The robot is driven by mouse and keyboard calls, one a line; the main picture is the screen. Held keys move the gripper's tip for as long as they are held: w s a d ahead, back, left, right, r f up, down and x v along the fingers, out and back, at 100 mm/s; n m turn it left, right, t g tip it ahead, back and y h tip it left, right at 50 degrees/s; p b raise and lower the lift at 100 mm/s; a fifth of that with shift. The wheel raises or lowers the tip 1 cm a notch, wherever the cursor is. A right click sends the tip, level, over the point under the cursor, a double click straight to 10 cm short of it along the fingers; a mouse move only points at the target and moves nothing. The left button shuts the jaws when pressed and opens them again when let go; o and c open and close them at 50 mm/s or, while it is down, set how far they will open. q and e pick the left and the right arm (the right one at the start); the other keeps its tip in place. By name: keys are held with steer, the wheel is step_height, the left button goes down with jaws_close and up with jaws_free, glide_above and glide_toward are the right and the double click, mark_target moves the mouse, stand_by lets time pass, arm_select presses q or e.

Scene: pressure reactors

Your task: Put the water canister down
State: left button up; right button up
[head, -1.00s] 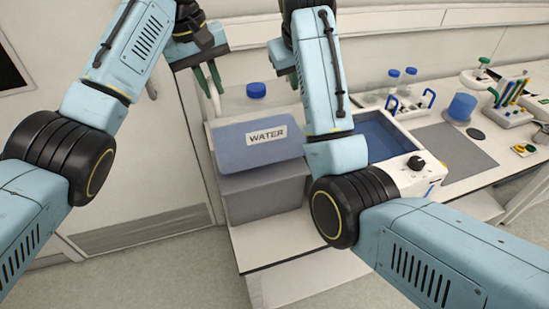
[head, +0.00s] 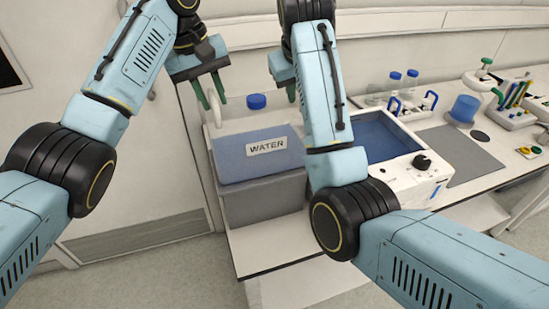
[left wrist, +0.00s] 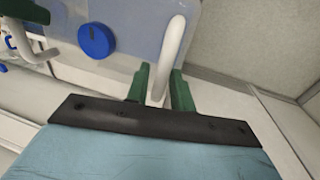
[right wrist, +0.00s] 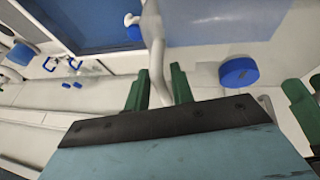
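The water canister (head: 235,165) is a translucent blue box with a WATER label (head: 267,147) and a blue cap (head: 257,101). It stands at the left end of the bench, on or above a grey block (head: 262,203). My left gripper (head: 209,92) is at its left handle (head: 214,108). In the left wrist view the green fingers (left wrist: 159,85) stand on either side of this white handle, with some gap. In the right wrist view my right gripper's fingers (right wrist: 159,88) stand apart around the other white handle (right wrist: 153,40). My right arm hides that side in the head view.
A white bath (head: 425,190) with blue liquid stands right of the canister. Blue-capped bottles (head: 395,80), a blue cup (head: 464,108) and a pen rack (head: 514,112) stand farther right. The bench's front edge (head: 285,260) lies below the canister.

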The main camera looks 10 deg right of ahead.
arm_select(q)
steer(key=shift+o, duration=0.7)
steer(key=shift+r, duration=0.1)
arm_select(e)
steer(key=shift+o, duration=0.7)
steer(key=shift+r, duration=0.1)
arm_select(q)
steer(key=o, duration=0.8)
step_height(320, 180, up, 12)
steer(key=a, duration=0.2)
steer(key=shift+s+a, duration=0.15)
steer(key=shift+s, duration=0.1)
arm_select(e)
steer(key=o, duration=0.8)
